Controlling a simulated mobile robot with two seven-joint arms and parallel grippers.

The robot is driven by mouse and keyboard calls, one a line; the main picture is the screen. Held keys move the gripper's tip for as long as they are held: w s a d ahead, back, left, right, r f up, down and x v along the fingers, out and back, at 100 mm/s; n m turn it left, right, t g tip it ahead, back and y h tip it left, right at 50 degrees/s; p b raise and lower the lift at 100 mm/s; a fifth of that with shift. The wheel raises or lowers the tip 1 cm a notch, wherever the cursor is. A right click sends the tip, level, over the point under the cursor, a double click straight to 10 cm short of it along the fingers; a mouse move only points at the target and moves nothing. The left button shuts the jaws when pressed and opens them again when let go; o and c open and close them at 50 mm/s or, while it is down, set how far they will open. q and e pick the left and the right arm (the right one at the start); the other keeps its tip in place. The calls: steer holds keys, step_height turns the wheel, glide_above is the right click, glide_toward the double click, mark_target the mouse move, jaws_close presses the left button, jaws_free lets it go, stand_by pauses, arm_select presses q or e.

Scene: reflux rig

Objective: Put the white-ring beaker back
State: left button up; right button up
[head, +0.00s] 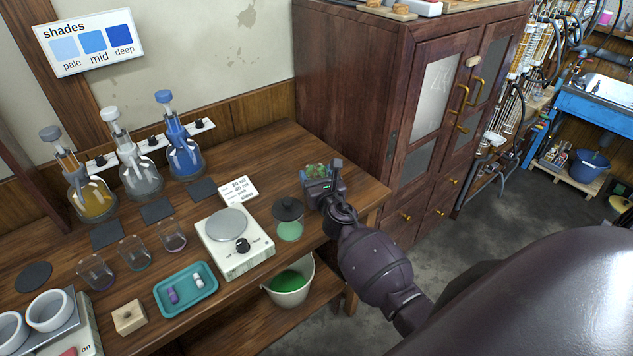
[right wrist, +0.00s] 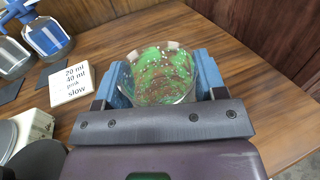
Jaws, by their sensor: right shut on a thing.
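My right gripper (head: 318,178) is shut on a clear glass beaker at the right end of the wooden bench. In the right wrist view the beaker (right wrist: 160,75) sits between the blue fingers (right wrist: 162,80), with speckled green contents. Pale patches show near its rim; I cannot tell whether it has a white ring. In the head view the beaker (head: 314,170) is partly hidden by the gripper, and I cannot tell whether its base touches the bench. Several other small glass beakers (head: 134,252) stand in a row at the left. My left gripper is not in view.
A dark-topped vessel with green contents (head: 289,230) stands left of the gripper. Stoppered bottles (head: 140,178) stand behind. A wooden cabinet (head: 350,90) rises behind the bench end.

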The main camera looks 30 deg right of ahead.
steer(key=shift+f, duration=0.1)
steer(key=shift+f, duration=0.1)
steer(key=shift+f, duration=0.1)
steer(key=o, duration=1)
steer(key=shift+o, duration=0.2)
